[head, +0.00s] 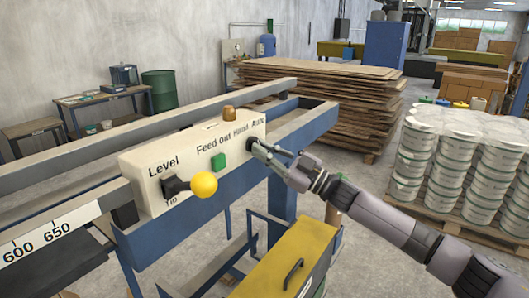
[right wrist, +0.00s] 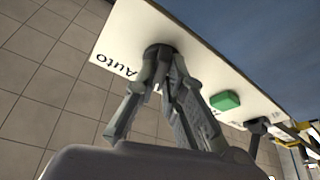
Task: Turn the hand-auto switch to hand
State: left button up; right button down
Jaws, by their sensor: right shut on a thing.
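The hand-auto switch is a dark round knob at the right end of the cream control box (head: 142,162), under the words "Hand Auto". In the right wrist view the dark switch (right wrist: 158,52) stands out from the panel next to the word "Auto". My right gripper (head: 258,150) is at the panel with its fingers shut on the switch, which they largely hide in the head view. In the right wrist view the fingers of this gripper (right wrist: 160,85) lie on either side of the knob. I cannot tell which way the switch points. My left gripper is not in view.
The box also carries a green button (head: 218,161), a yellow-ball lever (head: 203,184) and an orange-brown knob (head: 229,113) on top. A yellow cabinet (head: 290,255) stands below. Stacked boards (head: 310,100) and a pallet of white buckets (head: 455,165) stand behind and to the right.

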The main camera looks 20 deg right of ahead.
jog(key=shift+w+d+r+n+g+y, duration=0.15)
jog(key=shift+n+g, duration=0.1)
jog(key=shift+n, duration=0.5)
jog(key=shift+s+a+r+n+g+y, duration=0.15)
jog(key=shift+n+g, duration=0.1)
jog(key=shift+n, duration=0.5)
jog(key=shift+g, duration=0.3)
jog(key=c, duration=1.7)
grip_release()
jog(key=shift+w+f, duration=0.1)
jog(key=shift+o, duration=0.2)
jog(key=shift+a, duration=0.1)
jog(key=shift+f, duration=0.1)
jog(key=v, duration=1.2)
